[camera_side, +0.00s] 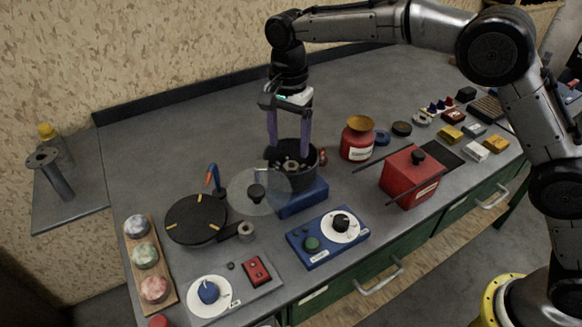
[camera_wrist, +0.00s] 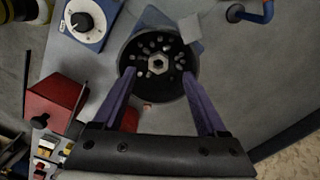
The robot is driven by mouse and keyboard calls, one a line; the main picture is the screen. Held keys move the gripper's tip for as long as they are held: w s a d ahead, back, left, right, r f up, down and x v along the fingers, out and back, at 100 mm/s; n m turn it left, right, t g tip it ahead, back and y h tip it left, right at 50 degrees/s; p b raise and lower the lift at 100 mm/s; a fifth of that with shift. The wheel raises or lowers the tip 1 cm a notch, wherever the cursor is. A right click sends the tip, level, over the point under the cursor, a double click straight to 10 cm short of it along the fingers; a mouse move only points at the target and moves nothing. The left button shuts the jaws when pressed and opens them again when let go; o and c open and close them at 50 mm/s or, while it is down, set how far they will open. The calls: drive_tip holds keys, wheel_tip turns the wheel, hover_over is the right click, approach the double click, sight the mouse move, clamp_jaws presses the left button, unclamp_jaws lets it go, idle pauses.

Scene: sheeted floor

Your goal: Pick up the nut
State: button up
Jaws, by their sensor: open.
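A hexagonal metal nut (camera_wrist: 158,64) with a hole in its middle lies in a round black bowl (camera_wrist: 121,62), near the bowl's center, with several small round pieces around it in the wrist view. In the side view the bowl (camera_side: 314,158) stands on a blue base, and its contents, the nut (camera_side: 291,166) among them, are small and partly hidden. My gripper (camera_side: 288,152) points down over the bowl with its purple fingers apart. In the wrist view the open, empty gripper (camera_wrist: 159,73) has one fingertip on each side of the nut, apart from it.
A clear disc (camera_side: 247,188) overlaps the view of the bowl's left front side. A black turntable (camera_side: 195,219) and a blue-handled tool (camera_side: 214,179) are to the left. A red pot (camera_side: 357,141), a red box (camera_side: 402,184) and a blue dial panel (camera_side: 313,240) stand right and in front.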

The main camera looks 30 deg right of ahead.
sight(290, 166)
drive_tip(key=shift+d+f, duration=0.15)
drive_tip(key=shift+f, duration=2.9)
clamp_jaws()
